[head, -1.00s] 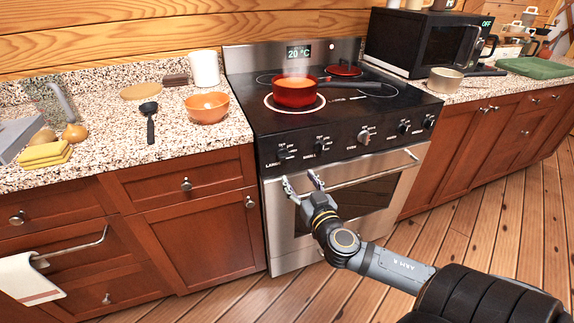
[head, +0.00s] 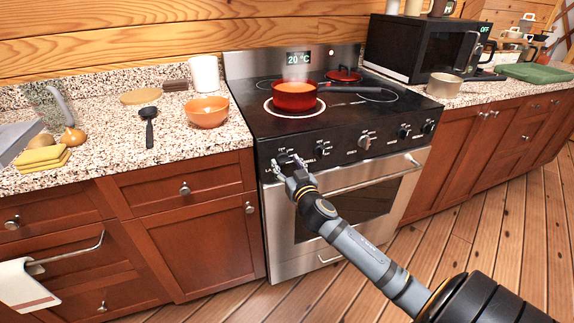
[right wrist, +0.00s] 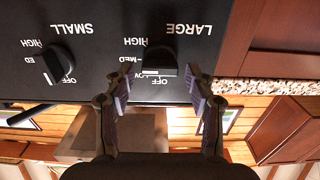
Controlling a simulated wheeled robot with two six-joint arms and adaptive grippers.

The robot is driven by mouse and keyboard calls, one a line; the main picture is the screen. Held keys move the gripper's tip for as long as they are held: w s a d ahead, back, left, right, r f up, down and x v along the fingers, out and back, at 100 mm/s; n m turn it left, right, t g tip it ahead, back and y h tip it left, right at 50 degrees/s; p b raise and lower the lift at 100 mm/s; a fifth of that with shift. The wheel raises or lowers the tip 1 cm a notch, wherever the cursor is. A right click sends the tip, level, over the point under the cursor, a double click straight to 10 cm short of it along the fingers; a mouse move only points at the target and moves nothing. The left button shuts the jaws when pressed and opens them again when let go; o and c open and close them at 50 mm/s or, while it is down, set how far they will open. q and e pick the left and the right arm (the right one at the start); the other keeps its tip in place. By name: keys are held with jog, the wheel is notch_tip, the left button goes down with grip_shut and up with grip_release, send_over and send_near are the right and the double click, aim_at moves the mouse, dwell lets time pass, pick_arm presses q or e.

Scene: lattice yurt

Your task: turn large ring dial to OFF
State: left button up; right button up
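The large ring dial (right wrist: 160,62) is a black knob on the stove's dark front panel, under the upside-down word LARGE in the right wrist view. A pale mark on its lower left edge sits by the LOW and MED labels; OFF is printed below it. My right gripper (right wrist: 160,90) is open, with its fingertips on either side of and just short of the dial; contact cannot be told. In the head view my right gripper (head: 288,166) is in front of the panel's left end and partly hides the dial. My left gripper is not in view.
The small ring dial (right wrist: 58,64) is beside the large one. A red pot (head: 295,96) stands on a ring marked by a pale circle. The oven handle (head: 375,177) runs below the dials. An orange bowl (head: 207,110) is on the left counter.

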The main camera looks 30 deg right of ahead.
jog(key=c, duration=0.9)
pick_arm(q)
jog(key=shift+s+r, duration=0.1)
pick_arm(e)
jog(key=shift+n, duration=0.4)
jog(key=n+p, duration=0.1)
jog(key=n, duration=0.1)
jog(key=shift+a+n+p, duration=0.1)
jog(key=shift+n+p, duration=0.3)
jog(key=n+p, duration=0.1)
jog(key=n, duration=0.1)
jog(key=shift+n, duration=0.4)
jog(key=n+p, duration=0.2)
jog(key=n, duration=0.3)
jog(key=shift+a+f, duration=0.1)
jog(key=n+p, duration=0.1)
jog(key=n, duration=0.3)
jog(key=shift+f, duration=0.1)
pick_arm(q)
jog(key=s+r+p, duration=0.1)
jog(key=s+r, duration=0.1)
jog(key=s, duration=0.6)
pick_arm(e)
jog(key=shift+f+n, duration=0.1)
jog(key=shift+n, duration=1.1)
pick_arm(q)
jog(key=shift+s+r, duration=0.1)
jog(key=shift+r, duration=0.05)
